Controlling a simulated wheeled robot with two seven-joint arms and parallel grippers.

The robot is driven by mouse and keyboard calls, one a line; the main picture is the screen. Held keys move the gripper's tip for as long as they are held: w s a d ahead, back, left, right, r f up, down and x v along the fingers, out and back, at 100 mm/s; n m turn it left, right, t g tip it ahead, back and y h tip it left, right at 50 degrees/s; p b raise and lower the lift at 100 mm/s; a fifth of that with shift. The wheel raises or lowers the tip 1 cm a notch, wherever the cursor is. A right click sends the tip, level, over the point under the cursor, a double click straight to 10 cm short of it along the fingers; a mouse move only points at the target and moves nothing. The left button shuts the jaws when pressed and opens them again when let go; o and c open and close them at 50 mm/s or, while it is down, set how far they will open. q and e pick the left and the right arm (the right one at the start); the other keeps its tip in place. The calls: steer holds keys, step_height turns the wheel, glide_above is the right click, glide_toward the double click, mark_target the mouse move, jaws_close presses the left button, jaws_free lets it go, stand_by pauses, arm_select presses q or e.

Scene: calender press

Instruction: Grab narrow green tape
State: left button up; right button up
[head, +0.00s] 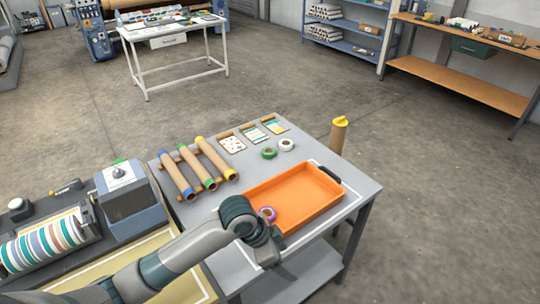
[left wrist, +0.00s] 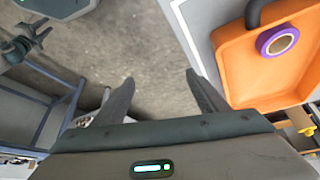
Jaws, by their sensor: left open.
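A green tape roll (head: 269,153) lies flat on the grey table (head: 233,173), left of a white roll (head: 287,145). Its width is hard to judge at this size. My left gripper (head: 268,256) is near the table's front edge, just in front of the orange tray and well away from the green roll. In the left wrist view the left gripper's two fingers (left wrist: 161,92) are spread with nothing between them, over the floor beside the table. The green roll does not show in the left wrist view.
The orange tray (head: 336,187) holds a purple tape roll (head: 268,213), which also shows in the left wrist view (left wrist: 278,41). Cardboard tubes (head: 207,173) with coloured ends lie left of the green roll. Printed cards (head: 254,134) lie behind. A tall cardboard tube (head: 338,134) stands beyond the table.

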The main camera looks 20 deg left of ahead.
arm_select(q)
steer(key=s+a+f+n+y, duration=0.1)
steer(key=s+a+f+n, duration=0.25)
steer(key=s, duration=0.35)
steer(key=s+a+f+n+y, duration=0.2)
steer(key=s+f, duration=0.3)
steer(key=s, duration=0.2)
steer(key=s+a+f+n+y, duration=0.1)
steer(key=s+a+f+n, duration=0.25)
steer(key=s, duration=0.35)
steer(key=s+f+b, duration=0.1)
steer(key=s+f, duration=0.2)
steer(key=f, duration=1.1)
steer(key=s+f+b, duration=0.1)
steer(key=s+f, duration=0.2)
steer(key=f, duration=1.2)
steer(key=s+a+f+g+b, duration=0.1)
steer(key=s+a+f, duration=0.1)
steer(key=s+f, duration=0.6)
steer(key=s+a+f+b, duration=0.1)
steer(key=s+a+f, duration=0.1)
steer(key=s+f, duration=0.6)
steer(key=shift+s+g+y, duration=0.3)
steer(key=shift+s+g, duration=0.1)
steer(key=shift+s, duration=0.15)
arm_select(e)
steer(key=f, duration=0.2)
steer(key=d+f, duration=0.1)
steer(key=shift+d+f, duration=0.15)
steer(key=shift+f, duration=0.25)
